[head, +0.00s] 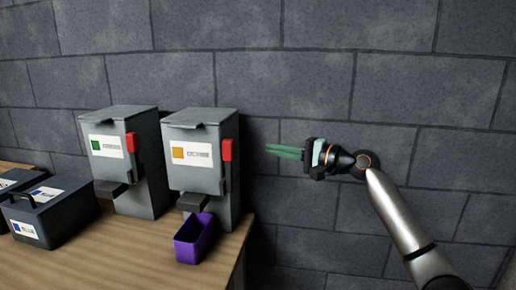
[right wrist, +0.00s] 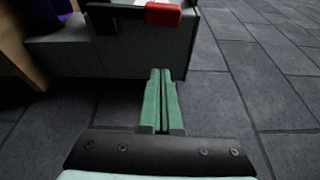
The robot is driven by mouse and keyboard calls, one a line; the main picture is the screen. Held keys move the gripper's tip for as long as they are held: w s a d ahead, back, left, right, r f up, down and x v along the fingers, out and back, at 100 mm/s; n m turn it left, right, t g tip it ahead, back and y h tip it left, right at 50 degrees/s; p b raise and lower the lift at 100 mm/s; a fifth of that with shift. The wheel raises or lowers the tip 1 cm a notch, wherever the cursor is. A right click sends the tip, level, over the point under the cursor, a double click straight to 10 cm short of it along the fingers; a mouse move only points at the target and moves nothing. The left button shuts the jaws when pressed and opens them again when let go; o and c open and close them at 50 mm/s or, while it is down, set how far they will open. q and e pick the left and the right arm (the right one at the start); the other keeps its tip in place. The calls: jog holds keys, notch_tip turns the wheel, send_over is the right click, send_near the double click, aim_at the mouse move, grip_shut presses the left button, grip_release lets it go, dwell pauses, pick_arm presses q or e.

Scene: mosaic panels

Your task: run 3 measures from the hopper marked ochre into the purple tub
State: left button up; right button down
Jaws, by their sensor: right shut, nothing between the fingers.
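The hopper marked ochre (head: 204,173) is a grey box dispenser with an ochre square on its white label. Its red lever (head: 227,149) is on its right side and its dark spout (head: 192,202) is at the front. The purple tub (head: 194,241) stands upright below the spout, near the table's right end; its inside is too dark to read. My right gripper (head: 286,151) is shut and empty, to the right of the hopper and apart from the lever. In the right wrist view its green fingers (right wrist: 161,100) point toward the red lever (right wrist: 163,13). My left gripper is not in view.
A second grey hopper (head: 112,168) with a green label and red lever stands to the left. Dark bins labelled blue (head: 50,213) are at the far left. The wooden table (head: 118,262) has bare room in front; a grey block wall is behind.

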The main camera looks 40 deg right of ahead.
aim_at(229, 166)
jog(key=w+a+p, duration=0.4)
jog(key=w+a, duration=0.2)
jog(key=shift+a, duration=0.25)
dwell(0.4)
dwell(0.4)
